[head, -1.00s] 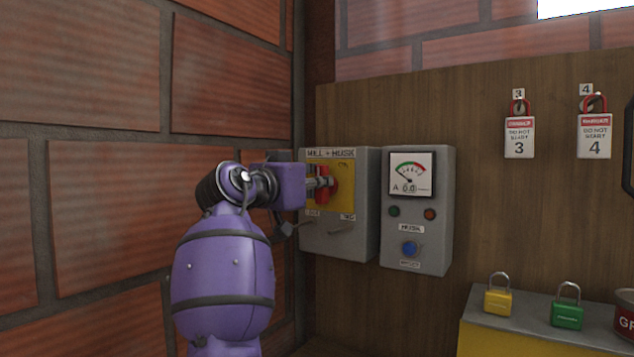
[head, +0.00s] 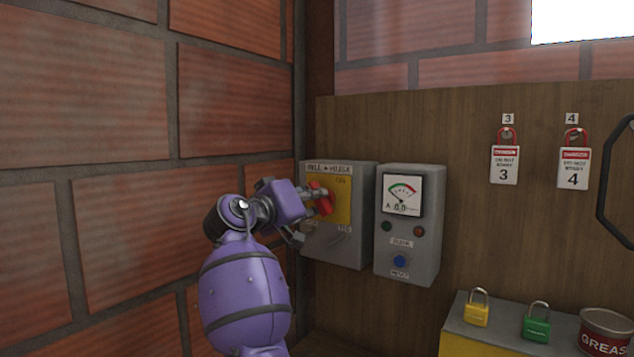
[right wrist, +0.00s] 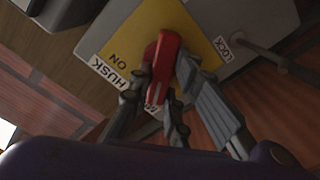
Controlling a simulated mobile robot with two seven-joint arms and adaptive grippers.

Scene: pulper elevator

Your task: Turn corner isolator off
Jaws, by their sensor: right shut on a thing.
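The corner isolator is a grey box (head: 350,253) labelled MILL + HUSK, with a yellow plate (head: 343,205) and a red rotary handle (head: 325,207). It hangs on the wooden board near the brick corner. My right gripper (head: 313,194) reaches it from the left and is shut on the red handle. The handle looks tilted, its upper end leaning left. In the right wrist view the fingers (right wrist: 163,88) straddle the red handle (right wrist: 164,62), beside the ON label (right wrist: 118,60). The fingers partly cover the handle and plate. My left gripper is out of view.
A grey panel (head: 424,235) with a meter and blue button stands close to the isolator's right. Danger tags (head: 505,165) hang further right. A yellow padlock (head: 477,309) and green padlock (head: 537,324) stand on a box below. The brick wall (head: 120,220) is close on the left.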

